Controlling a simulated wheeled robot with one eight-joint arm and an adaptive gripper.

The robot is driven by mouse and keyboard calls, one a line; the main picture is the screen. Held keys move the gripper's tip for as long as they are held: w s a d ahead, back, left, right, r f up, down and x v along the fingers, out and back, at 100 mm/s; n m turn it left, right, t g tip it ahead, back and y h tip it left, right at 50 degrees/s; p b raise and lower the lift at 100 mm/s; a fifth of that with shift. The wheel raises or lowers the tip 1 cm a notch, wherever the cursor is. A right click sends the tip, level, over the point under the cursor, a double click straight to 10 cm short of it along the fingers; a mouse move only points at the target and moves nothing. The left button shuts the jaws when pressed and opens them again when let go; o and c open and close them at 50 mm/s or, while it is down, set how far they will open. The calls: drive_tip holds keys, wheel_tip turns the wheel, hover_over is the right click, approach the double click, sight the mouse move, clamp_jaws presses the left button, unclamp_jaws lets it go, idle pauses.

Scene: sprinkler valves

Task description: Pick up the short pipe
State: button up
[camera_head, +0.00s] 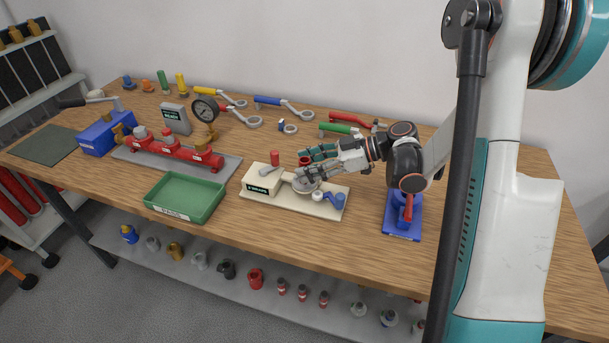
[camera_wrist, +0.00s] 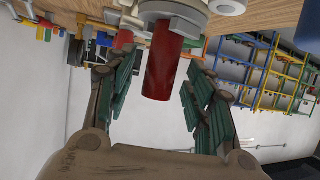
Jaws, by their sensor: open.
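My gripper (camera_head: 310,162) reaches in from the right, low over a cream fixture board (camera_head: 325,207), with its green-padded fingers spread apart. In the wrist view, the open fingers (camera_wrist: 160,90) flank a dark red cylinder (camera_wrist: 163,65), which looks like the short pipe. A visible gap lies on each side of it, and one end meets a pale grey fitting. In the head view, a red piece (camera_head: 304,160) shows between the fingers, partly hidden. Another red upright cylinder (camera_head: 275,158) stands by the cream block (camera_head: 262,182), just left of the gripper.
A green tray (camera_head: 187,197) stands at the front, left of the fixture. A red valve manifold (camera_head: 178,152) lies on a grey plate farther left. Wrenches, including a green-handled one (camera_head: 340,128), lie behind my gripper. A blue stand (camera_head: 402,228) is at the right.

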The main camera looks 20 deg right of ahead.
drive_tip(key=shift+w+a+f, duration=0.25)
drive_tip(key=shift+a+f, duration=0.05)
drive_tip(key=shift+a, duration=0.25)
drive_tip(key=shift+c, duration=0.4)
clamp_jaws()
drive_tip(key=shift+r, duration=0.15)
wheel_tip(320, 180, up, 20)
drive_tip(key=p, duration=0.6)
drive_tip(key=shift+p, duration=0.3)
drive_tip(key=shift+r+p, duration=1.65)
drive_tip(key=shift+r, duration=0.8)
